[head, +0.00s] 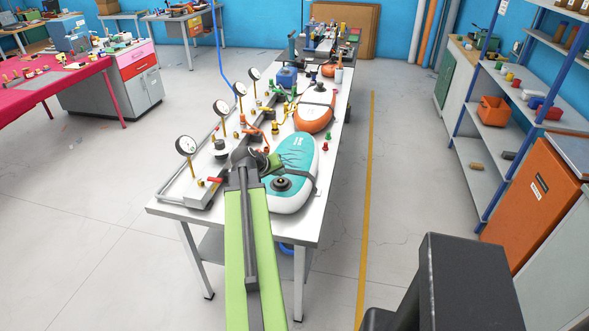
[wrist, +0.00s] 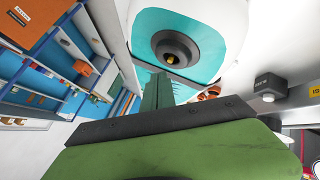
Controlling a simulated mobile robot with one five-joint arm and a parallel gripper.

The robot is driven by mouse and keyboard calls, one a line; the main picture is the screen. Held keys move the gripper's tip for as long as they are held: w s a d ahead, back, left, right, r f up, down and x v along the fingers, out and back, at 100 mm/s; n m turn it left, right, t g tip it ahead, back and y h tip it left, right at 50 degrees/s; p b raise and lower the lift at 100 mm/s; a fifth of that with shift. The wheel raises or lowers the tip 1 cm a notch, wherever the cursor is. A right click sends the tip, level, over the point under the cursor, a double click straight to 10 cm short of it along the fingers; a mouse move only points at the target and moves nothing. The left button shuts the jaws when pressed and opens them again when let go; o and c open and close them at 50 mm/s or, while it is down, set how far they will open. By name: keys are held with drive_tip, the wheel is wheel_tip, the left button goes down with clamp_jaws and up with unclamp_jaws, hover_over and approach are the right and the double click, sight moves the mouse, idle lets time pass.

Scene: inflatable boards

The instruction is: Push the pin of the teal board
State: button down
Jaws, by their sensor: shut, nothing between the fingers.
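The teal board (head: 297,152), white-edged with a dark strap across it, lies flat on the near end of the white table. Its round black valve (head: 283,184) faces up near the board's near end. In the wrist view the teal board (wrist: 207,22) fills the top, and the valve (wrist: 176,48) shows a small brass pin (wrist: 171,60) at its centre. My gripper (head: 268,160) is over the board's left side, beyond the valve in the head view. In the wrist view its dark green fingers (wrist: 158,90) are together and empty, apart from the valve in the picture.
An orange board (head: 314,112) lies farther along the table (head: 172,199). Several dial gauges, one a near gauge (head: 186,146), stand along the table's left side with brass fittings. The floor right of the table is clear up to an orange cabinet (head: 540,190).

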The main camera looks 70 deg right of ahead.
drive_tip(key=shift+f+b, duration=0.45)
drive_tip(key=shift+f+b, duration=0.5)
idle(0.7)
drive_tip(key=shift+r+p, duration=1)
wheel_tip(320, 180, up, 6)
drive_tip(key=p, duration=0.6)
drive_tip(key=shift+w, duration=0.15)
